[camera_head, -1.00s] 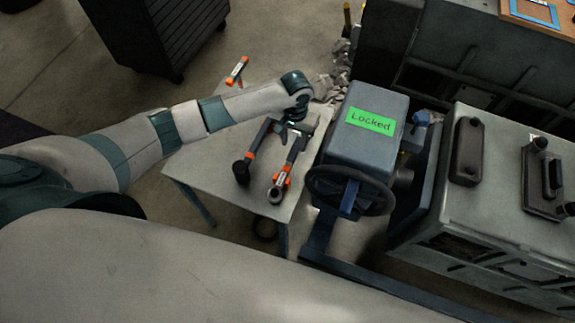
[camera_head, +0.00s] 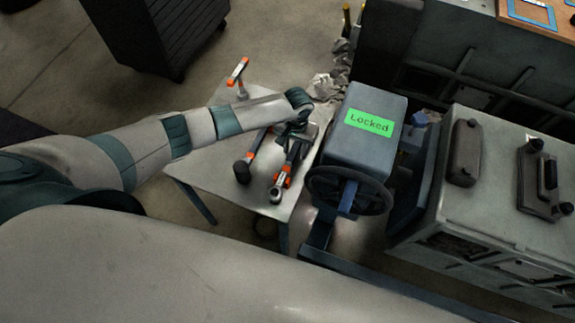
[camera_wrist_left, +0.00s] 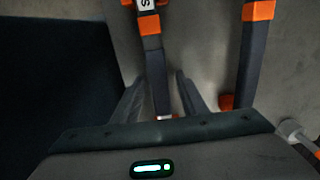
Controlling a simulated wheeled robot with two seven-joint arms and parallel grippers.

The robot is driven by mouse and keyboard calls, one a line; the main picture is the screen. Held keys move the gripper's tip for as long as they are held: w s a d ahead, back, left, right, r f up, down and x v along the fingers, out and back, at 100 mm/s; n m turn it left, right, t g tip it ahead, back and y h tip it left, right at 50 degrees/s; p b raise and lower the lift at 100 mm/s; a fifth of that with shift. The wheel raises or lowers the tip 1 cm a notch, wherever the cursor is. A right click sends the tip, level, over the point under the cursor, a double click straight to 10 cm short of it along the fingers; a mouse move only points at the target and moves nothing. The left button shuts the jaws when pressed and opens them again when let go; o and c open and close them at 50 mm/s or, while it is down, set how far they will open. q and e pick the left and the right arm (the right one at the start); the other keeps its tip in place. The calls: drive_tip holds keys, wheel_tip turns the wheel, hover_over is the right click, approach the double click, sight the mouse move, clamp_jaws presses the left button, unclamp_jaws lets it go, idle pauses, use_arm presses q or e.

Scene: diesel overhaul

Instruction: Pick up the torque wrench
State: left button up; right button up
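The torque wrench (camera_head: 276,193) lies on the small table, its round ratchet head towards me, with orange bands and a dark shaft. In the left wrist view the labelled, orange-banded shaft, which looks like the torque wrench (camera_wrist_left: 153,62), runs between my two fingers. My left gripper (camera_head: 290,138) is over the far part of the wrench and hides some of it. In the wrist view its fingers (camera_wrist_left: 160,78) are apart, one on each side of the shaft, with gaps showing. My right gripper is out of view.
A second dark tool with a black round end (camera_head: 242,171) lies just left of the wrench; its orange-banded shaft also shows in the wrist view (camera_wrist_left: 253,55). An orange-tipped tool (camera_head: 237,72) is at the table's back. The grey "Locked" machine (camera_head: 365,150) with a handwheel (camera_head: 378,198) stands close on the right.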

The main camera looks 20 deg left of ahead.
use_arm(q)
clamp_jaws()
idle(1.4)
